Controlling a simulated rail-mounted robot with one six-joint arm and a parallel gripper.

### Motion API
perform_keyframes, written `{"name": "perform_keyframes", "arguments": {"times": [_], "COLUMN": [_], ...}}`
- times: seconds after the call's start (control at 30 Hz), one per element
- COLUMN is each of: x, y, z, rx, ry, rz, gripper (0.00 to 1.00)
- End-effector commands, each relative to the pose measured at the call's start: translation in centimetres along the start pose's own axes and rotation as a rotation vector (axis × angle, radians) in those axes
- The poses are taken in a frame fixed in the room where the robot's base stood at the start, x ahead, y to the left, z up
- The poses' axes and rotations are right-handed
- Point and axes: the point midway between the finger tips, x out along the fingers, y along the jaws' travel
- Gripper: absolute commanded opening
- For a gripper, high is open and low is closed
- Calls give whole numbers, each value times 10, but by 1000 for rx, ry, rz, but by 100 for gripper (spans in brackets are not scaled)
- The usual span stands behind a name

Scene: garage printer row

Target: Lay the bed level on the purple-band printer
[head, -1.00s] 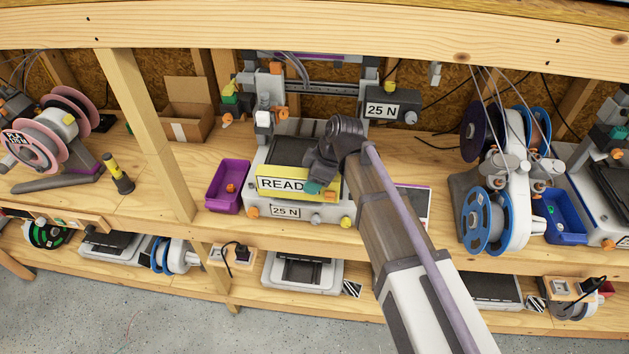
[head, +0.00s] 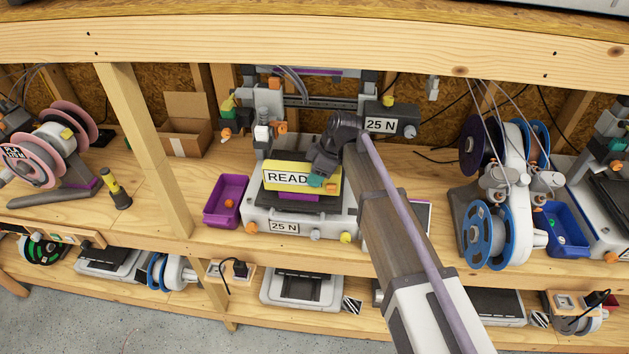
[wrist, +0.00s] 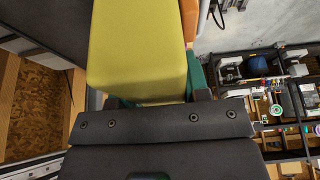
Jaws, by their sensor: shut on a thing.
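The purple-band printer (head: 325,228) stands on the upper shelf, with a purple strip across its top frame and a "25 N" label on its white base. My gripper (head: 316,180) is shut on a yellow block (head: 285,178) lettered "READ", with the last part covered by the teal fingertip. The block is above the front of the printer bed, and a purple patch (head: 298,196) shows just below it. The dark bed surface (head: 290,153) shows behind the block, partly hidden by my arm. In the wrist view the yellow block (wrist: 138,50) is close up, filling the upper middle.
A purple bin (head: 225,200) sits left of the printer, near a wooden post (head: 150,150). An open cardboard box (head: 188,125) is behind. Blue spools (head: 488,235) and a blue bin (head: 562,230) stand to the right. The shelf left of the post has some free room.

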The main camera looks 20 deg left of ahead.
Motion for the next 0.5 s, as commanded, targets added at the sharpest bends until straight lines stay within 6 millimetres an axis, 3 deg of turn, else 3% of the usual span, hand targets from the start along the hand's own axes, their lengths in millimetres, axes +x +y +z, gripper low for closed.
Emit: {"name": "perform_keyframes", "arguments": {"times": [0.5], "x": [0], "y": [56], "z": [0], "rx": [1], "ry": [0], "rz": [1], "gripper": [13]}}
